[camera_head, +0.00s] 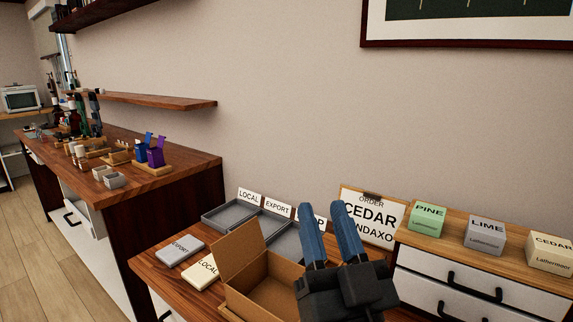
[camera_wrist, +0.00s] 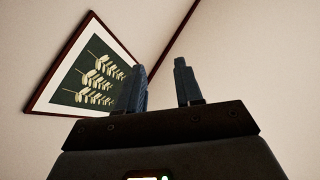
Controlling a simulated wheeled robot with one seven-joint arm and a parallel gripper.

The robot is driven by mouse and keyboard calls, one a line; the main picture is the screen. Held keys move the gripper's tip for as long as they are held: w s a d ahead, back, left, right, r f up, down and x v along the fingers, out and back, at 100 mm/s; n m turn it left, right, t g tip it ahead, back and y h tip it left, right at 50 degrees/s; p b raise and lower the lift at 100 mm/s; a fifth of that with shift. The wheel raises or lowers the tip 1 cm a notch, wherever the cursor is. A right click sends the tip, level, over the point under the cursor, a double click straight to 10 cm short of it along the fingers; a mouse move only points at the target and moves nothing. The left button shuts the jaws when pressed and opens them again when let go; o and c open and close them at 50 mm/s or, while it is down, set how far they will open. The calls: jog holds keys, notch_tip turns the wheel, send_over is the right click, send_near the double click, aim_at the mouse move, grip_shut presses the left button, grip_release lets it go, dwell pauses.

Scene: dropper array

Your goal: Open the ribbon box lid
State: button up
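No box in view is labelled as the ribbon box, so I cannot tell which one it is. A brown cardboard box (camera_head: 236,251) stands open on the wooden table, its flap raised on the left side. Part of the box is hidden behind my gripper. My gripper (camera_head: 326,202) is in front of the box's right side in the head view, with its two blue fingers pointing up and apart. In the wrist view my gripper (camera_wrist: 160,70) shows the fingers spread with nothing between them, facing the wall and a framed picture (camera_wrist: 92,80).
Grey trays (camera_head: 232,214) with LOCAL and EXPORT signs stand behind the box. An EXPORT block (camera_head: 180,250) and a LOCAL block (camera_head: 203,273) lie to its left. A CEDAR sign (camera_head: 372,216) and a drawer unit (camera_head: 450,284) with PINE, LIME and CEDAR boxes are right. Blue and purple containers (camera_head: 155,155) stand on the left counter.

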jog(key=s+d+f+m+g+h, duration=0.3)
jog(key=s+f, duration=0.5)
jog(key=s, duration=0.2)
jog(key=s+d+f+m+g+h, duration=0.2)
jog(key=s+d+f+m+h, duration=0.15)
jog(key=s+f, duration=0.55)
jog(key=s+d+f+n+g, duration=0.1)
jog(key=s+d+n+g, duration=0.1)
jog(key=s+d, duration=0.3)
jog(key=s+d+f+n+g, duration=0.2)
jog(key=s+d, duration=0.3)
jog(key=s, duration=0.7)
jog(key=shift+s+f+n+y, duration=0.15)
jog(key=shift+f+n+y, duration=0.05)
jog(key=shift+n+y, duration=0.3)
